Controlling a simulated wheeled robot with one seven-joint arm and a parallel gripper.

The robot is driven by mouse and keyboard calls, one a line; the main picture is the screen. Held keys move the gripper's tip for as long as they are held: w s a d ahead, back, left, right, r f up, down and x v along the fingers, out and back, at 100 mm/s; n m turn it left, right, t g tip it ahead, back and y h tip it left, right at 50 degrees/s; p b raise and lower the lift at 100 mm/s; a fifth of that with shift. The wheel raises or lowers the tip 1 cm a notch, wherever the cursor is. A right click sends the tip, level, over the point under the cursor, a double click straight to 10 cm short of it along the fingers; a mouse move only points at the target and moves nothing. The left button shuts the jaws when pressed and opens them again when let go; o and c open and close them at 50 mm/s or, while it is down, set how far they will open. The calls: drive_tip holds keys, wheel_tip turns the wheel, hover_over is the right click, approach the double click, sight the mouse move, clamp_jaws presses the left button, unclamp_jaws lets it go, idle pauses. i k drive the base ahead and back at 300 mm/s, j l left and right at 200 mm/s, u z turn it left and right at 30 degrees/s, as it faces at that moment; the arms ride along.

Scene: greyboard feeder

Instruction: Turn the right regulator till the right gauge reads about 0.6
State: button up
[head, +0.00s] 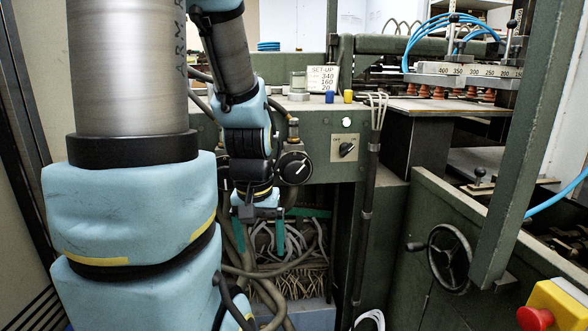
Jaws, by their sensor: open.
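A round black gauge (295,168) with a white needle pointing to the upper right is on the green cabinet front, just right of my wrist. Its scale is too small to read. A small upright fitting (293,130) with a pale, brassy top stands just above it and looks like the right regulator. My gripper (260,240) hangs below and left of the gauge, in front of the cabinet's open lower bay. Its two teal fingers point down, apart, with nothing between them.
A rotary switch (346,149) and a white button (346,122) sit right of the gauge. A set-up card (323,79) stands on the cabinet top. Hoses (270,290) fill the bay below. A vertical pipe (367,220) and a handwheel (450,258) are further right.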

sight(295, 168)
drive_tip(key=j+u, duration=0.15)
drive_tip(key=u, duration=0.25)
drive_tip(key=j+u, duration=0.2)
drive_tip(key=u, duration=0.2)
drive_tip(key=j+u, duration=0.2)
drive_tip(key=u, duration=0.15)
drive_tip(key=j+u, duration=0.15)
drive_tip(key=u, duration=0.25)
drive_tip(key=i+j, duration=0.1)
drive_tip(key=j, duration=0.15)
drive_tip(key=i+j, duration=0.1)
drive_tip(key=j, duration=0.1)
